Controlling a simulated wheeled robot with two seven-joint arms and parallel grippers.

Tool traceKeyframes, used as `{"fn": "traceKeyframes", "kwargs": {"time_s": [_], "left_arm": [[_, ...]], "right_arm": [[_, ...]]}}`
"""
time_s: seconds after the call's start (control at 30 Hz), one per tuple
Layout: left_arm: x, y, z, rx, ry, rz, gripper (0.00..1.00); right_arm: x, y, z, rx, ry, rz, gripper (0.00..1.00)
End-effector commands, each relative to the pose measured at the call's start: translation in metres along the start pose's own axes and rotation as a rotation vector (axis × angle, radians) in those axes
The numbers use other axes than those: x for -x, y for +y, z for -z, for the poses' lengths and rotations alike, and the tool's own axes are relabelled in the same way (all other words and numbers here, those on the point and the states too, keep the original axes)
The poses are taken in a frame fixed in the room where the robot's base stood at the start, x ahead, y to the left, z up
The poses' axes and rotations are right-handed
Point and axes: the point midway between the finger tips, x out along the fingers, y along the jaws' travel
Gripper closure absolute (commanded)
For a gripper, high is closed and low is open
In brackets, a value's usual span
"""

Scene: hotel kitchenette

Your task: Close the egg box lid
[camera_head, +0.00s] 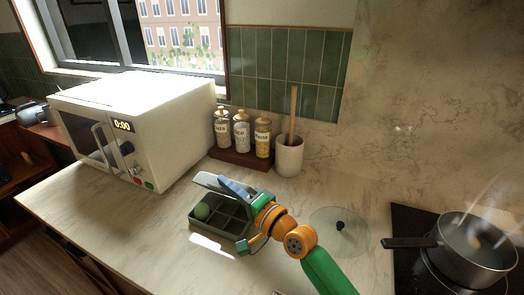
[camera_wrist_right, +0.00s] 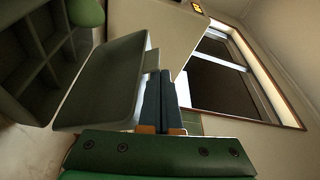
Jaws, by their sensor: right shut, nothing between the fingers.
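The grey egg box (camera_head: 222,231) stands on the counter in the head view, with its divided compartments showing. A green egg (camera_head: 202,211) sits in a compartment at its left. The lid (camera_head: 207,181) is open, raised along the box's far side. My right gripper (camera_head: 222,180) is shut and empty, its blue fingers at the lid's right part. In the right wrist view the shut fingers (camera_wrist_right: 160,78) are close beside the lid (camera_wrist_right: 108,82); whether they touch it I cannot tell. The compartments (camera_wrist_right: 35,60) and the egg (camera_wrist_right: 88,12) show there too. My left gripper is not in view.
A white microwave (camera_head: 150,115) stands at the left. Behind the box are labelled jars on a wooden stand (camera_head: 238,158) and a utensil crock (camera_head: 289,157). A glass pot lid (camera_head: 340,236) lies right of my arm, and a pot (camera_head: 465,250) sits on the hob. The front-left counter is clear.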

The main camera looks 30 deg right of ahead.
Motion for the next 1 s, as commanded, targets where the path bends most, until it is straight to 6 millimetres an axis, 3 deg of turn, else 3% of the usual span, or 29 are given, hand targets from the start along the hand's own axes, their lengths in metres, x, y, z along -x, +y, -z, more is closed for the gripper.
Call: {"fn": "traceKeyframes", "kwargs": {"time_s": [0.4, 1.0], "left_arm": [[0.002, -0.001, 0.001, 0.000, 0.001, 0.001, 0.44], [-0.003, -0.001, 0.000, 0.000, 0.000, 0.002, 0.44]], "right_arm": [[0.012, 0.023, -0.036, -0.002, -0.001, -0.002, 1.00], [0.017, 0.040, -0.050, -0.002, -0.001, -0.002, 1.00]]}}
